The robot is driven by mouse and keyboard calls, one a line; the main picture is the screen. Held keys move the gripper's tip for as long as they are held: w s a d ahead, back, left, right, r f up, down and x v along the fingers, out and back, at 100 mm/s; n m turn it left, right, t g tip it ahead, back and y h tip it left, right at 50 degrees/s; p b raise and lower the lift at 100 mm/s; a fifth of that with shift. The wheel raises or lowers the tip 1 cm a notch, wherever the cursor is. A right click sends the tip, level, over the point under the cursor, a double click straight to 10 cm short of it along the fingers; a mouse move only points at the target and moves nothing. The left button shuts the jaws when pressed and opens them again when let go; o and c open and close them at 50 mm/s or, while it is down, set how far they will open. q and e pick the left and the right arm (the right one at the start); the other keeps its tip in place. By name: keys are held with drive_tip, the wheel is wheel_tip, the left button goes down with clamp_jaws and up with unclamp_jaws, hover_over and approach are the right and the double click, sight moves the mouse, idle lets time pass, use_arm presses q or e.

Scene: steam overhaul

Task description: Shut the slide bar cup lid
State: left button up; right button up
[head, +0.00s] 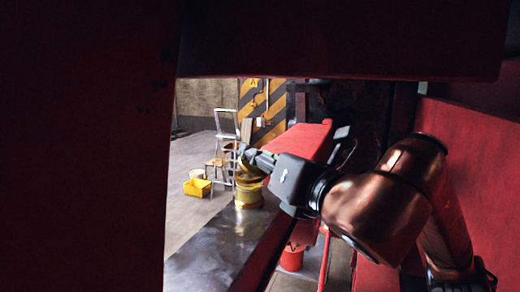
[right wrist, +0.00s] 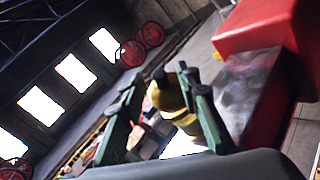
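The brass slide bar cup (head: 249,194) stands on the grey metal bar at the centre left of the head view. A rounded brass part with a dark tip, apparently the cup's lid (right wrist: 167,95), shows in the right wrist view; its exact angle is hard to tell. My right gripper (head: 243,154) is at the top of the cup, coming in from the right. In the right wrist view its green fingers (right wrist: 160,78) are spread apart, with the brass part between them and no clear contact. My left gripper is not in view.
The slide bar (head: 215,255) has a shiny flat top. A red beam (head: 305,140) lies behind my right gripper, and dark red frame parts close in above and left. A yellow bin (head: 197,188) and a stepladder (head: 226,130) stand on the floor beyond.

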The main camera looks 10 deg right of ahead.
drive_tip(key=shift+w+a, duration=0.1)
drive_tip(key=shift+w, duration=0.05)
drive_tip(key=shift+c, duration=0.4)
clamp_jaws()
